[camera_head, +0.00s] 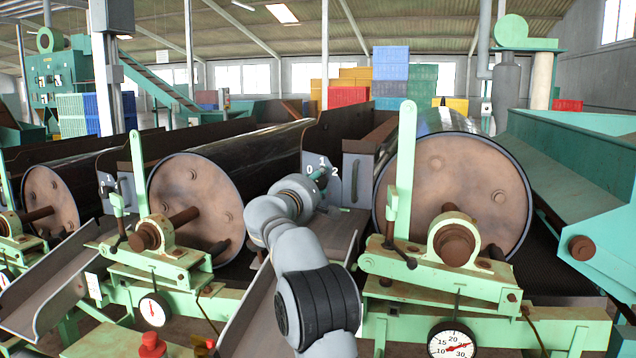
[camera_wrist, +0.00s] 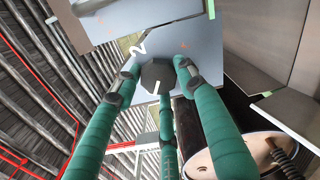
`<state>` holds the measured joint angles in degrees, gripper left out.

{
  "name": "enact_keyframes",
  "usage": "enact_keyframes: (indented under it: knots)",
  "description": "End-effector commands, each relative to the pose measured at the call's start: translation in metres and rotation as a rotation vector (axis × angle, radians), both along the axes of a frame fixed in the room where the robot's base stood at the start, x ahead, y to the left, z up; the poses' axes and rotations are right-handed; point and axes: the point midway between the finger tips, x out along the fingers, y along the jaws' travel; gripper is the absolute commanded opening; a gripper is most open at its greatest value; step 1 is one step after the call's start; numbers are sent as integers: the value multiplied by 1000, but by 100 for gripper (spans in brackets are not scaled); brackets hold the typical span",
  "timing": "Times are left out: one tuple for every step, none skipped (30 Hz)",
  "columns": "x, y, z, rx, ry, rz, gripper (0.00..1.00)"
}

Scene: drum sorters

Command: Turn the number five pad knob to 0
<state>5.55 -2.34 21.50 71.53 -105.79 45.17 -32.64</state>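A grey plate (camera_head: 356,187) with white 0, 1 and 2 stands between two drums in the head view. In the wrist view, the plate (camera_wrist: 200,40) carries a dark, many-sided knob (camera_wrist: 157,74). A white 2 is beside the knob. A white stroke lies at its lower edge; I cannot tell whether it is a numeral or a pointer. My gripper (camera_wrist: 156,68) has its three green fingers around the knob, with small gaps visible at the side fingertips. In the head view my gripper (camera_head: 320,178) is at the plate and hides the knob. The 0 is not visible in the wrist view.
A large drum (camera_head: 460,185) stands right of my arm and another (camera_head: 200,205) stands left. Green stands with upright levers (camera_head: 405,150) and a dial gauge (camera_head: 453,340) are in front. A sloping chute (camera_head: 50,285) lies at the left.

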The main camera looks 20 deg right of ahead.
Motion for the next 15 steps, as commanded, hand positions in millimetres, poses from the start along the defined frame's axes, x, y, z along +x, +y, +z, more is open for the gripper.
enact_keyframes:
  knots:
    - [1, 2, -1, 0, 2, 4, 42]
    - [1, 2, -1, 1, 2, 2, 44]
    - [1, 1, -1, 1, 1, 1, 47]
    - [0, 1, -1, 2, 2, 1, 48]
    - [0, 0, -1, 2, 1, 0, 50]
    - [0, 0, -1, 3, 1, -1, 52]
    - [0, -1, -1, 2, 1, -2, 54]
    - [0, -1, -1, 3, 1, -4, 54]
    - [-1, -2, -1, 3, 1, -4, 54]
    - [-1, -2, -1, 3, 0, -4, 54]
    - [-1, -2, -1, 4, 1, -5, 54]
    - [-1, -2, -1, 3, 1, -6, 54]
    - [-1, -2, -1, 3, 1, -6, 54]
    - [-1, -3, -1, 3, 1, -6, 54]
    - [-2, -2, -1, 3, 1, -6, 54]
